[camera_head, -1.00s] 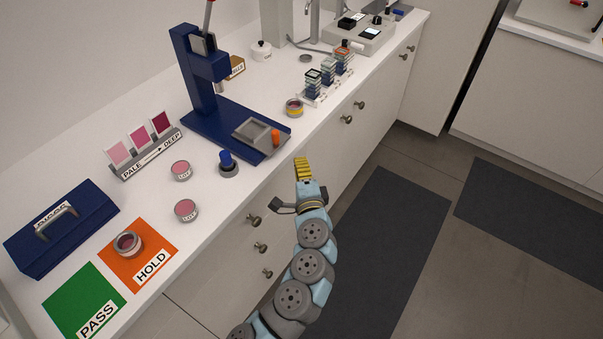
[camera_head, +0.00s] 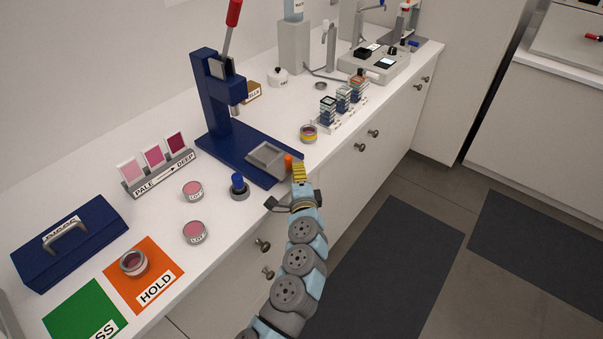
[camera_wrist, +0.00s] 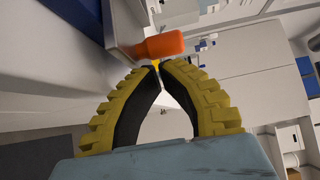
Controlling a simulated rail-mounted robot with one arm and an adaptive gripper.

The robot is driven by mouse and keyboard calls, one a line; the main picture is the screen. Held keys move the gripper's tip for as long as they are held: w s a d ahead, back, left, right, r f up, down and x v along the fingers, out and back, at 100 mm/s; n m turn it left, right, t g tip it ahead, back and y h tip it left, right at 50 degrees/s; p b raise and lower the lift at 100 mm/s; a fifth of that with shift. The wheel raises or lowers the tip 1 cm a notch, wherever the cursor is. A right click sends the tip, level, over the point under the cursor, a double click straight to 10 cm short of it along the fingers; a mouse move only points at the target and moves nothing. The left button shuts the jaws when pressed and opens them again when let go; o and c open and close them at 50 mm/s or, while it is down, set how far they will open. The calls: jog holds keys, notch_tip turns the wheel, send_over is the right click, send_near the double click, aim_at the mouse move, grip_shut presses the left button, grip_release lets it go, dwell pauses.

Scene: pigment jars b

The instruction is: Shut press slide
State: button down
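The blue press (camera_head: 220,110) stands on the counter with its red-tipped lever raised. Its grey slide (camera_head: 268,158) sits at the front end of the blue base, out from under the ram. An orange knob (camera_head: 288,162) is on the slide's front; in the wrist view the knob (camera_wrist: 160,45) lies just beyond my fingertips. My gripper (camera_head: 298,164) has yellow ribbed fingers and is at the counter's front edge beside the knob. In the wrist view its fingertips (camera_wrist: 156,66) meet with nothing visible held. I cannot tell whether they touch the knob.
A blue-topped tool (camera_head: 238,186) and pink jars (camera_head: 193,191) stand left of the press base. The floor in front of the drawers is open.

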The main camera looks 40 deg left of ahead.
aim_at(287, 166)
jog(key=shift+a, duration=0.15)
jog(key=shift+s+a, duration=0.1)
jog(key=shift+a, duration=1.8)
jog(key=shift+d, duration=0.1)
